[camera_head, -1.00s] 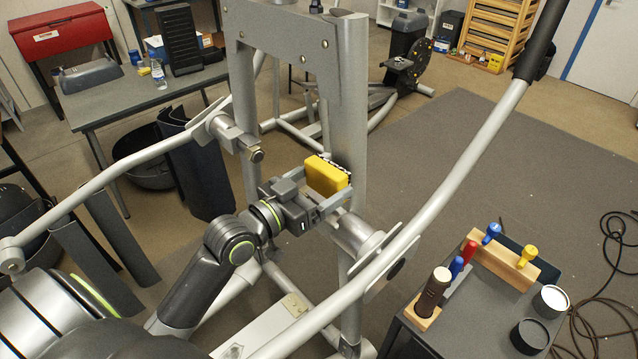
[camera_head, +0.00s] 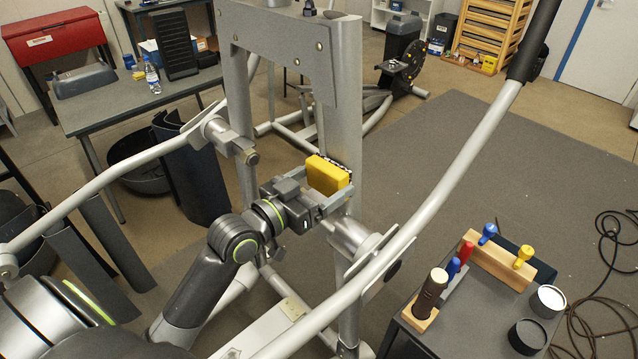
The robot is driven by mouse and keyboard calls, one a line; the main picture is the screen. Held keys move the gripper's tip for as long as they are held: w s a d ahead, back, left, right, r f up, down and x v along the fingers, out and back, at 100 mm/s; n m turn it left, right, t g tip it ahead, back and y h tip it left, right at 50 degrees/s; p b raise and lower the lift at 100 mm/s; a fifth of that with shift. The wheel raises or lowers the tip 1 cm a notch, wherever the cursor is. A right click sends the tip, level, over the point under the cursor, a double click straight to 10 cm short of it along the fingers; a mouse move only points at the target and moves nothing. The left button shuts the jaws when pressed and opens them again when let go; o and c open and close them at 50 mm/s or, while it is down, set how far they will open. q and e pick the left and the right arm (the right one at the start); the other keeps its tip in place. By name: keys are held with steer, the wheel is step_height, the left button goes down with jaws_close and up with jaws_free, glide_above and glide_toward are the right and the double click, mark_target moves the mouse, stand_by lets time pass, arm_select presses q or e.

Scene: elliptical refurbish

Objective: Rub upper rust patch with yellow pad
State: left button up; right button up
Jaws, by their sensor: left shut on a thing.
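My left gripper (camera_head: 322,190) is shut on the yellow pad (camera_head: 327,174) and holds it at the right-hand silver upright (camera_head: 343,110) of the elliptical frame. The pad's far side has a dark, speckled edge and faces the upright. It looks close against the post, but I cannot tell for sure whether it touches. The upper rust patch is not visible; the pad and gripper may cover it. My right gripper is not in view.
A long silver handle bar (camera_head: 440,190) slants across the right of my gripper. A grey tool cart (camera_head: 470,320) with coloured-handled tools in a wooden block (camera_head: 495,262) stands at lower right. The left handle bar (camera_head: 110,185) runs in from the left.

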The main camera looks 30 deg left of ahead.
mark_target(336, 156)
arm_select(q)
steer(key=shift+w+d, duration=0.1)
steer(key=shift+w, duration=0.2)
steer(key=r+p, duration=0.4)
steer(key=shift+a+r, duration=0.1)
steer(key=shift+a, duration=0.15)
steer(key=f+b, duration=0.2)
steer(key=f, duration=0.1)
steer(key=f+b, duration=0.1)
steer(key=b, duration=0.1)
steer(key=shift+d+f, duration=0.15)
steer(key=shift+d, duration=0.1)
steer(key=shift+s, duration=0.1)
